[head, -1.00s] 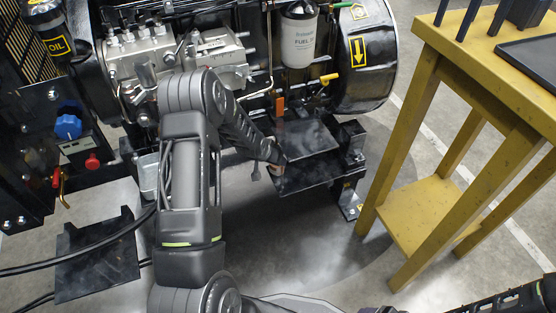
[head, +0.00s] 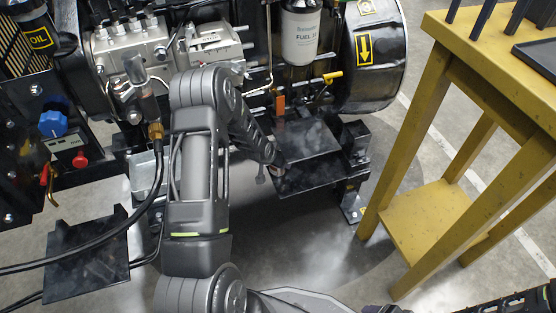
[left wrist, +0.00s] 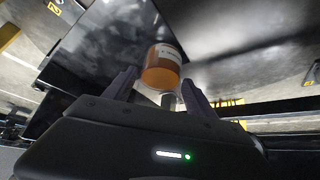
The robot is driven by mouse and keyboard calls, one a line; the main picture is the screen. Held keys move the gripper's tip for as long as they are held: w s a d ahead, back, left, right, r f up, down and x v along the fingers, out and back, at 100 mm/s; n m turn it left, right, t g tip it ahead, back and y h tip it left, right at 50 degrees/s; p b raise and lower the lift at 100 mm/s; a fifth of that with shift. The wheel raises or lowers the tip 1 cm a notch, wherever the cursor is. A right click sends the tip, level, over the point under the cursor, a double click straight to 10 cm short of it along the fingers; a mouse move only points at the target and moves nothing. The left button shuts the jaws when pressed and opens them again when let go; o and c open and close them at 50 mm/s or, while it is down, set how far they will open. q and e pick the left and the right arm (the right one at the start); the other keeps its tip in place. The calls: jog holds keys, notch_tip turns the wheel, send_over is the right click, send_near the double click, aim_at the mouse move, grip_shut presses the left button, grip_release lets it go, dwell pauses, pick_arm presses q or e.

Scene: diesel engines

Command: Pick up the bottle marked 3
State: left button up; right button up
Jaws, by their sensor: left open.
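An orange-brown bottle (left wrist: 163,74) with a white label band shows in the left wrist view, in front of a dark, shiny plate (left wrist: 100,55). The mark on its label is too small to read. My left gripper (left wrist: 160,90) is open, with one finger on each side of the bottle's near end. I cannot tell whether either finger touches it. In the head view my left gripper (head: 276,166) is at the left edge of the black shelf (head: 312,142), mostly hidden by my arm. I cannot make out the bottle there. My right gripper is not in view.
The diesel engine (head: 130,45) with a white fuel filter (head: 300,38) stands behind the shelf. A yellow table (head: 440,70) is at the right. A black plate (head: 88,262) and hoses are at lower left. Open floor (head: 300,235) lies in front of the shelf.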

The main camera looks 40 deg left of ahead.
pick_arm(q)
jog(key=shift+c, duration=0.5)
grip_shut()
jog(key=shift+r, duration=0.15)
jog(key=shift+r+p, duration=0.3)
jog(key=shift+p, duration=0.2)
jog(key=shift+s+d+f, duration=0.1)
jog(key=shift+d, duration=0.1)
jog(key=s+d+p, duration=0.4)
jog(key=s+d, duration=0.6)
jog(key=d, duration=0.4)
jog(key=shift+d, duration=0.15)
dwell(0.9)
